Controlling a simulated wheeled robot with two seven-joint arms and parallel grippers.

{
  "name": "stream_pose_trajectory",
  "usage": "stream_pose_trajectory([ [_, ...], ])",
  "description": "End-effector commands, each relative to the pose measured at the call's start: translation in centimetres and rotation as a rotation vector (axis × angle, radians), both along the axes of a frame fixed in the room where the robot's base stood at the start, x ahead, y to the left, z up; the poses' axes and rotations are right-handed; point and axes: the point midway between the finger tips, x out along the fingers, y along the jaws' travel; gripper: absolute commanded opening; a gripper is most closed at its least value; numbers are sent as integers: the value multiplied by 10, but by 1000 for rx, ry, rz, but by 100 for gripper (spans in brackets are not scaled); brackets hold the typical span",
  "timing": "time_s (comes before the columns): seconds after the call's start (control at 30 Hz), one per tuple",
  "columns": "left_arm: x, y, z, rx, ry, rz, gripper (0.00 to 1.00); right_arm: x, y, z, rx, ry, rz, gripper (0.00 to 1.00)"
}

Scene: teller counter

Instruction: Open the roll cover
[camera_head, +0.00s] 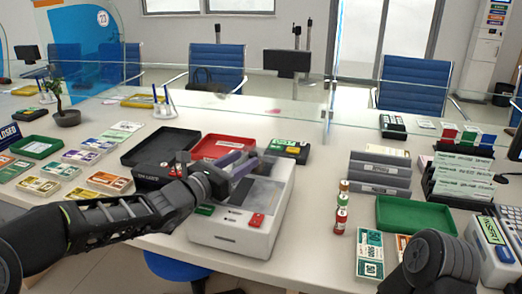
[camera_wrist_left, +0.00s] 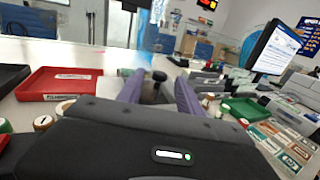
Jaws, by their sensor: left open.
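A white counter machine (camera_head: 240,232) stands mid-counter with a dark grey panel on top (camera_head: 262,193) and green and red buttons at its front. I cannot tell for sure which part of it is the roll cover. My left gripper (camera_head: 243,167) is over the machine's upper left part, with its purple-grey fingers pointing to the back right. In the left wrist view the two fingers (camera_wrist_left: 159,92) are apart, with a small dark piece between them; I cannot tell if they touch it. My right gripper is not in view; only part of my right arm shows.
A red tray (camera_head: 222,147) and a black tray (camera_head: 160,146) lie behind the machine. Stacked small rolls (camera_head: 341,212) stand right of it, near grey binders (camera_head: 381,170) and a green tray (camera_head: 415,216). A glass screen (camera_head: 290,100) runs along the back.

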Motion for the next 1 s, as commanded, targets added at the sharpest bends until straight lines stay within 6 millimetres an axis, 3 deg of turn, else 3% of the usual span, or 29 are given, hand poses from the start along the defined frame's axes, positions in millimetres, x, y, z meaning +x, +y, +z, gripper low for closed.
stream_pose_trajectory([
  [0.6, 56, -48, 0, -1, -1, -1, 43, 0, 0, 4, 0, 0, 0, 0],
  [0.9, 58, -50, 0, 0, 0, 0, 43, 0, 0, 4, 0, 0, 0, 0],
  [1.0, 58, -50, 0, 0, 0, 0, 36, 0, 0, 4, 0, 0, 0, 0],
])
